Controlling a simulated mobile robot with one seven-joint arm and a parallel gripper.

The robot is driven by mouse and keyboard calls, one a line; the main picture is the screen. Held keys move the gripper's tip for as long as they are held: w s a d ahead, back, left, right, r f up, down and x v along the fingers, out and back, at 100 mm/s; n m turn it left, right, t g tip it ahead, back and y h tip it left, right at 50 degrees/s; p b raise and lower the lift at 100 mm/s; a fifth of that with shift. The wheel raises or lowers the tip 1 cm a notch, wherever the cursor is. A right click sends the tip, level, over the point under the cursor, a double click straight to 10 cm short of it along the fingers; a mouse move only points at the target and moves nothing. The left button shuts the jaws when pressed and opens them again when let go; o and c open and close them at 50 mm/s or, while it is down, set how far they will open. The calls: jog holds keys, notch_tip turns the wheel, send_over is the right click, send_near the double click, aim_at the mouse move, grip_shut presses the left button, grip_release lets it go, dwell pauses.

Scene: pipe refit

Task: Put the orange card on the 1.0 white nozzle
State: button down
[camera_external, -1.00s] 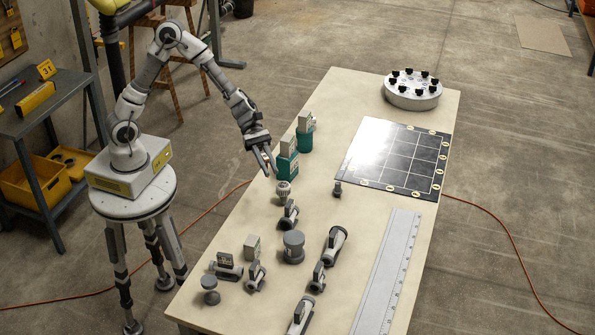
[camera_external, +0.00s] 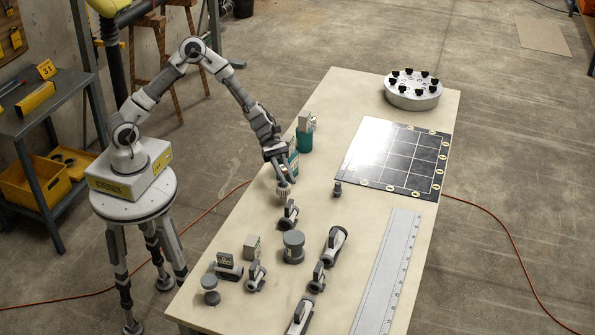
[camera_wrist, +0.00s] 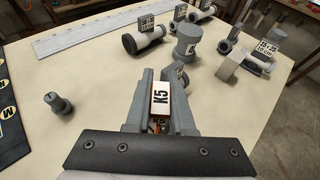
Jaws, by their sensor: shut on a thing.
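My gripper (camera_external: 284,184) is low over the table's left side, pointing down, at the pale ribbed piece (camera_external: 284,193). In the wrist view the fingers (camera_wrist: 160,100) are shut on a small block with a white K5 label (camera_wrist: 159,99). A little orange shows just below the label. I cannot tell whether this is the orange card or whether it touches the ribbed piece. No 1.0 mark is readable. The lower part of the held piece is hidden by the fingers.
A grey pipe fitting (camera_external: 289,215) stands close in front of my gripper. A grey cylinder (camera_external: 293,247) and several fittings lie nearer the camera. A teal holder (camera_external: 304,140) stands behind. A black grid board (camera_external: 398,160) and long ruler (camera_external: 388,275) lie right.

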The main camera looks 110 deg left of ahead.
jog(key=shift+f, duration=0.15)
jog(key=c, duration=0.8)
grip_release()
